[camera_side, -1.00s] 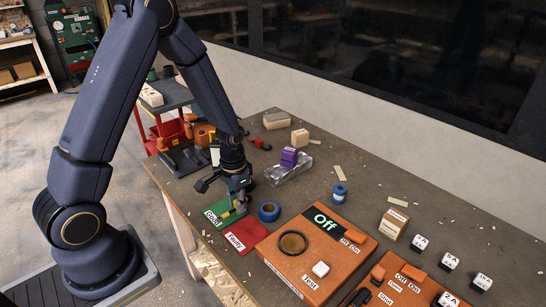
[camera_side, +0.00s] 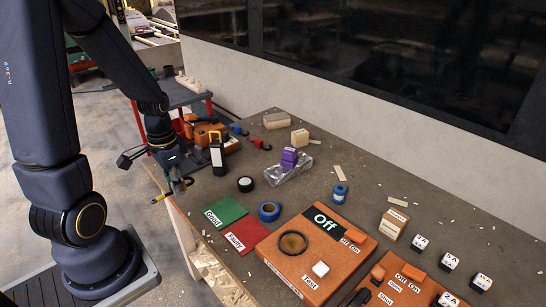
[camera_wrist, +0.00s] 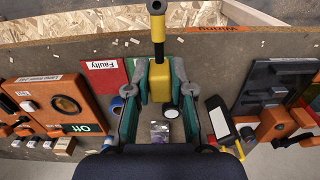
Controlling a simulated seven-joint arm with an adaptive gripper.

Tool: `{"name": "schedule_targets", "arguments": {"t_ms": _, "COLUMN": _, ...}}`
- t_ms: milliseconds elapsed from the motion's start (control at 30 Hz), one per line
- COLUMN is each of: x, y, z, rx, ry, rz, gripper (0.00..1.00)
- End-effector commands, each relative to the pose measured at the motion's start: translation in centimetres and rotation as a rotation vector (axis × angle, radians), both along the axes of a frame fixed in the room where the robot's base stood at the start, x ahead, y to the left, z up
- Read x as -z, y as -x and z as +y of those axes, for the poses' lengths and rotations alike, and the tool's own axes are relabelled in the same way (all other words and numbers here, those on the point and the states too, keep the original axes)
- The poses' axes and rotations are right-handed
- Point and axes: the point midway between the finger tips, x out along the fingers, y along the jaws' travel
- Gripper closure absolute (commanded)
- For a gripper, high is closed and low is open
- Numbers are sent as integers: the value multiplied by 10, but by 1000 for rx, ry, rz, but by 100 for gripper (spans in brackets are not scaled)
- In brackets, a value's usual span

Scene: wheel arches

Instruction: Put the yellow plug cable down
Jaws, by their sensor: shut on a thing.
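My gripper (camera_side: 175,188) is shut on the yellow plug cable (camera_wrist: 160,82), which sits between its two fingers (camera_wrist: 158,95) in the wrist view. The plug has a yellow body and a black shaft with a grey end pointing away from me. In the side view, the yellow plug cable (camera_side: 158,199) shows at the left of the fingers, by the table's left edge; its exact height is hard to tell. The green Good mat (camera_side: 226,212) and the red Faulty mat (camera_side: 246,237) lie bare on the table, to the right of my gripper.
A blue tape roll (camera_side: 269,210) and a black roll (camera_side: 245,184) lie near the mats. A black and yellow device (camera_side: 217,153) stands behind my gripper. An orange test box (camera_side: 310,262) showing Off sits at front. The table's left edge (camera_side: 180,208) is close to my gripper.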

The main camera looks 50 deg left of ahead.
Motion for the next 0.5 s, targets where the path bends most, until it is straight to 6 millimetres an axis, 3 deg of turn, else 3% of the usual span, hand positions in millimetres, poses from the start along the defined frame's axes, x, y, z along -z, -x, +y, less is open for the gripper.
{"name": "schedule_targets", "arguments": {"t_ms": 133, "x": 11, "y": -20, "z": 13, "rx": -14, "ry": -1, "rz": -1, "gripper": 100}}
{"name": "schedule_targets", "arguments": {"t_ms": 367, "x": 39, "y": -79, "z": 38, "rx": -13, "ry": -2, "rz": -3, "gripper": 100}}
{"name": "schedule_targets", "arguments": {"t_ms": 500, "x": 67, "y": -101, "z": 48, "rx": -14, "ry": -1, "rz": 0, "gripper": 100}}
